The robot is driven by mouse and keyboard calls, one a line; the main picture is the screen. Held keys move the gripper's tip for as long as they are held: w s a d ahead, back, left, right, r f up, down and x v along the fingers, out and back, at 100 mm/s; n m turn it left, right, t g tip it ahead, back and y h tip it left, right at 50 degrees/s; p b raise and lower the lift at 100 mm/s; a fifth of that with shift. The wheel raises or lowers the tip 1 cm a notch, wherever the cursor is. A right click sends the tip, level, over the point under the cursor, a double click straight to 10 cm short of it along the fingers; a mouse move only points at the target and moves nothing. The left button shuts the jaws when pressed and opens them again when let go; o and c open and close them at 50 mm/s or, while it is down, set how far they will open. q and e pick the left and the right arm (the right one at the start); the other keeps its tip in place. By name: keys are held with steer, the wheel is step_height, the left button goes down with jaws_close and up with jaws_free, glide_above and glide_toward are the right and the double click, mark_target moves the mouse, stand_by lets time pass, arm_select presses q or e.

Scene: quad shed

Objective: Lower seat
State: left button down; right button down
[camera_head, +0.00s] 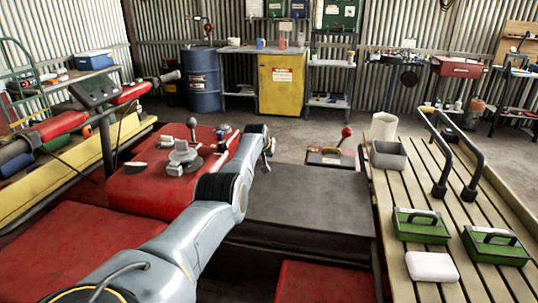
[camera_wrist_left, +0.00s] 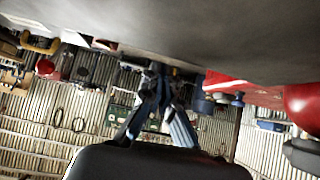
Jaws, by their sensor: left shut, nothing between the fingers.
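The seat (camera_head: 310,200) is a wide, flat, dark grey pad in the middle of the head view, with red bodywork on its left and in front. A dark gap shows below its near edge. In the left wrist view, turned upside down, a grey surface (camera_wrist_left: 200,30) that looks like the seat fills the top. My left arm reaches over the red body, and its gripper (camera_head: 268,150) is at the seat's far left corner. The left gripper (camera_wrist_left: 163,85) is shut and empty; I cannot tell whether it touches the seat. My right gripper is out of view.
A red-knobbed lever (camera_head: 346,132) stands beyond the seat. On the right, a slatted rack (camera_head: 393,185) carries a grey bin (camera_head: 388,155), green boxes (camera_head: 421,226) and black bars. Handlebars (camera_head: 50,128) are on the left. The floor behind is open.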

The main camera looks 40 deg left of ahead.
arm_select(q)
steer(key=shift+r, duration=0.1)
steer(key=v, duration=0.2)
steer(key=shift+s+d+r, duration=0.15)
steer(key=shift+s+r, duration=0.1)
steer(key=shift+s, duration=0.05)
steer(key=v, duration=0.9)
steer(key=shift+d, duration=0.1)
